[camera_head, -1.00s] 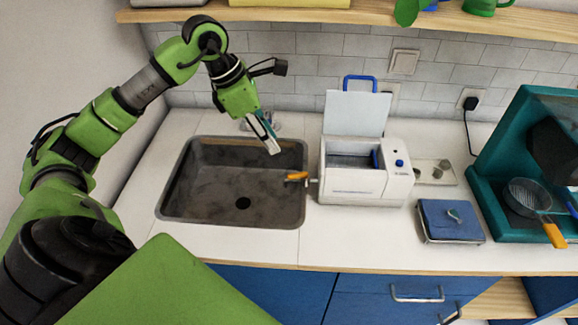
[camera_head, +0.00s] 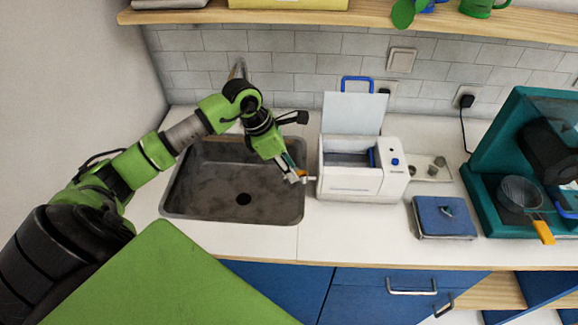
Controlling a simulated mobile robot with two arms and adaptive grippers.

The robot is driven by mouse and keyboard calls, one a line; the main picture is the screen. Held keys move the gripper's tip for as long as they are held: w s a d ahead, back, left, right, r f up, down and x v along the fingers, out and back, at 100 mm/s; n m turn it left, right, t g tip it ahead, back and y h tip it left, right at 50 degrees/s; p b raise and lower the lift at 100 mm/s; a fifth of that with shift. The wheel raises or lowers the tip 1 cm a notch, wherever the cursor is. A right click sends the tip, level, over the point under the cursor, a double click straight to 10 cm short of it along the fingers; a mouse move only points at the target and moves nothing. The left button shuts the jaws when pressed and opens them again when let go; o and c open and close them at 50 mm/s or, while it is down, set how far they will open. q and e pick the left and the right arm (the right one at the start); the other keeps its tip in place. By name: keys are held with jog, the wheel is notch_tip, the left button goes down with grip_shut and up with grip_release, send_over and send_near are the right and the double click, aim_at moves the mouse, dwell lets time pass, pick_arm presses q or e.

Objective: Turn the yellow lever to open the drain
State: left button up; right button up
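The white fryer-like machine (camera_head: 350,184) stands on the counter right of the sink, its lid raised. Its drain fitting (camera_head: 310,179) sticks out of the left side toward the sink. Only a small bit of the yellow lever (camera_head: 300,172) shows at the fitting; my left gripper hides the rest. My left gripper (camera_head: 291,178) points down at the lever, its fingertips at or against it, over the sink's right rim. Its fingers are too small and overlapped to tell whether they are open or shut. My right gripper is not in view.
The dark sink (camera_head: 215,195) lies under my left arm. A tap (camera_head: 238,70) stands behind it. A blue-topped scale-like box (camera_head: 443,217) and a teal machine (camera_head: 500,170) are to the right. The front counter strip (camera_head: 290,240) is clear.

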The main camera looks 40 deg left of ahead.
pick_arm(q)
grip_shut()
jog(key=m+b, duration=0.1)
jog(key=b, duration=0.3)
jog(key=shift+w+a+f+m+g, duration=0.25)
jog(key=shift+w+a+m+g, duration=0.05)
jog(key=shift+w+a+m, duration=0.1)
jog(key=shift+w+r+m+h+b, duration=0.1)
jog(key=shift+r+m+h+b, duration=0.25)
jog(key=shift+m+b, duration=0.35)
jog(key=shift+f, duration=0.1)
grip_release()
jog(key=shift+g, duration=0.3)
